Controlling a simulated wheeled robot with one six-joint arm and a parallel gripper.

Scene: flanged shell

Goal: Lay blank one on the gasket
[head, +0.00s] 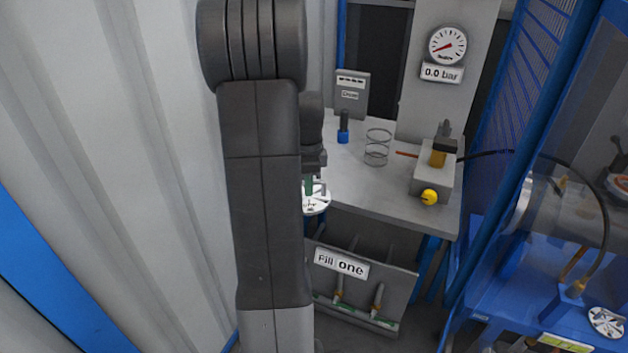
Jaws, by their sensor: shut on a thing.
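My gripper (315,184) is partly hidden behind my dark arm, beside the left end of the grey bench. It is shut on a part at a round white disc (318,203) with dark marks, which I take to be blank one. The disc is held near the bench's front left edge, its left side hidden by my arm. A similar white disc (606,322) lies on the blue structure at the lower right. I cannot make out the gasket in this view.
A gauge (447,46) stands behind. A dark hose (603,215) arches at right.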

